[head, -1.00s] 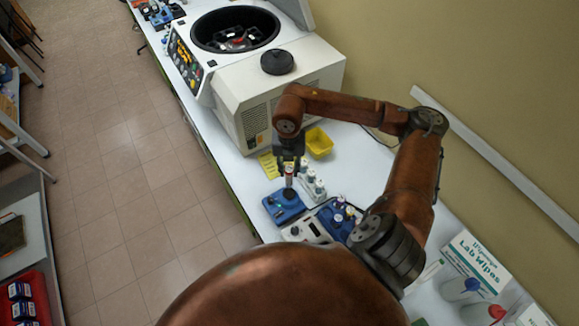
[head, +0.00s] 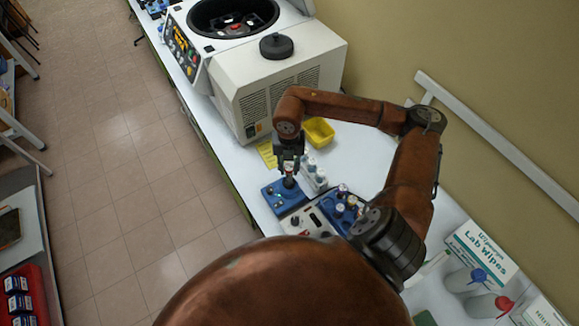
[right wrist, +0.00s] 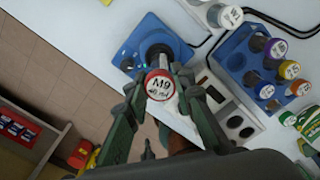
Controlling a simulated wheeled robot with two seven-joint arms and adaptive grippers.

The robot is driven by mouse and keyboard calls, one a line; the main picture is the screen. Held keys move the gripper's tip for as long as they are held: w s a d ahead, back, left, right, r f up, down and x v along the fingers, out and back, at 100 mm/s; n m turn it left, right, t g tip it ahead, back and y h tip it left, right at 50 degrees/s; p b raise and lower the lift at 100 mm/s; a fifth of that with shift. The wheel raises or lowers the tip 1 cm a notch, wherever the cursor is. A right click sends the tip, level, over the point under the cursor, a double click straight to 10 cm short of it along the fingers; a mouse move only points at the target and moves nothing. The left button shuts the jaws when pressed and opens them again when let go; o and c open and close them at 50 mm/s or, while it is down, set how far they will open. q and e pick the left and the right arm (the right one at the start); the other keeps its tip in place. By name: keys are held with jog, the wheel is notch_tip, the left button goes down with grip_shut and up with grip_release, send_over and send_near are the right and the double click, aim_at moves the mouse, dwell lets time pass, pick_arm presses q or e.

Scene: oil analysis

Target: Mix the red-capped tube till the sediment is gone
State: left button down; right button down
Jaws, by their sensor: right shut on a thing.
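The red-capped tube (right wrist: 161,86), marked M9 on its cap, is between the fingers of my right gripper (right wrist: 165,92). The gripper is shut on it. In the head view my right gripper (head: 289,158) points down over the blue mixer (head: 278,199). The mixer has a dark round cup and also shows in the right wrist view (right wrist: 133,50). The tube's lower end is at the cup; I cannot tell if it presses on it. The sediment is hidden from these views. My left gripper is out of view.
White-capped bottles (head: 314,177) stand close behind the mixer. A yellow tray (head: 319,131) and large centrifuge (head: 285,75) are farther back. The bench edge is left of the mixer.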

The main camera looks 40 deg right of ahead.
jog(key=shift+f+b, duration=0.3)
jog(key=shift+f, duration=0.05)
dwell(2.1)
jog(key=shift+r, duration=0.1)
jog(key=shift+r+p, duration=2.05)
jog(key=shift+r, duration=2.4)
